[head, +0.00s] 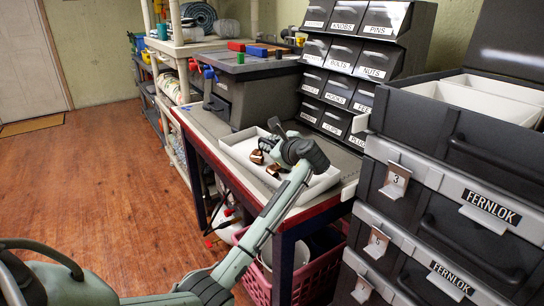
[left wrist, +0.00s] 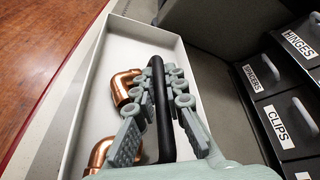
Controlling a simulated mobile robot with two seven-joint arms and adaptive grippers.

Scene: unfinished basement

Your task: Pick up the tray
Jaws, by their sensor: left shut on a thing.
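The white tray (head: 322,184) lies on the grey top of the workbench. It is long and shallow with low walls, and it also shows in the left wrist view (left wrist: 112,58). Copper pipe elbows (left wrist: 102,152) lie in it, and brown pieces (head: 257,156) show there in the head view. A black bar (left wrist: 157,80) runs lengthwise over the tray; I cannot tell whether it is fixed to it. My left gripper (head: 277,143) is over the tray, its fingers (left wrist: 162,100) shut around the black bar. My right gripper is out of view.
Labelled drawer bins (head: 345,65) stand behind the tray. A large drawer cabinet (head: 440,200) is close on the right. A dark toolbox (head: 250,85) sits behind left. A pink basket (head: 262,285) is under the bench. The wooden floor at left is clear.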

